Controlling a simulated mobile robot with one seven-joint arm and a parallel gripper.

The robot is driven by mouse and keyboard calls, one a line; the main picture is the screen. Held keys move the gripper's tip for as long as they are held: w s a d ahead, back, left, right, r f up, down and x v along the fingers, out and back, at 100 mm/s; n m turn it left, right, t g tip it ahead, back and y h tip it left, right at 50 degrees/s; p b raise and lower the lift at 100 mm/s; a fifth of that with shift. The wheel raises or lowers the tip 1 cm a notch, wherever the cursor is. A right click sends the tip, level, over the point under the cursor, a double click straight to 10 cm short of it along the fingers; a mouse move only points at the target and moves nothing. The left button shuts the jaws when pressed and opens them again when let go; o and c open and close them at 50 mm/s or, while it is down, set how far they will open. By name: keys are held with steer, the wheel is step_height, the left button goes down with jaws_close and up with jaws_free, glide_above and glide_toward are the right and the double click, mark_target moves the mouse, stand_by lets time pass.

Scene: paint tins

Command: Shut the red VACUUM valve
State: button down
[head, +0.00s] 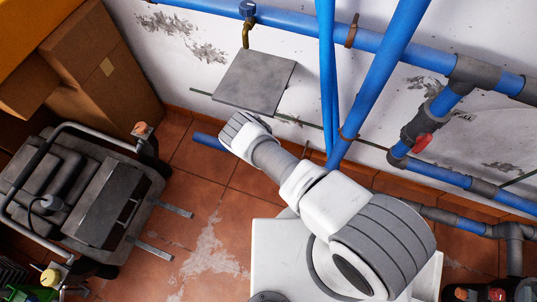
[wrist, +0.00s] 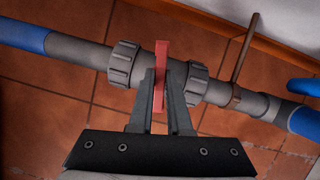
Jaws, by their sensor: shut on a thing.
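In the wrist view a red valve handle (wrist: 161,52) stands edge-on across a grey valve body (wrist: 125,64) in a grey and blue pipe. My gripper (wrist: 163,78) is shut on this handle, one finger on each side. In the head view my arm reaches to the upper left, and its wrist hides the fingers and this valve. A second red valve handle (head: 422,142) shows on a grey fitting of the wall pipes at the right, apart from my arm. No readable VACUUM label shows, so I cannot tell which valve bears that name.
A grey plate (head: 254,82) sticks out by the wall above my wrist. Blue pipes (head: 375,85) run close on its right. A wheeled machine with a tubular frame (head: 90,195) stands at the left, by cardboard boxes (head: 105,75). Tiled floor (head: 205,215) is free between machine and arm.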

steer(key=shift+s+f+m+h+b, duration=0.15)
steer(key=shift+m+h+b, duration=0.25)
steer(key=shift+m+b, duration=0.8)
steer(key=c, duration=0.9)
jaws_free()
steer(key=shift+o, duration=0.2)
steer(key=p+v, duration=0.5)
steer(key=v, duration=1.2)
steer(key=shift+w+a+r, duration=0.25)
steer(key=shift+r, duration=0.15)
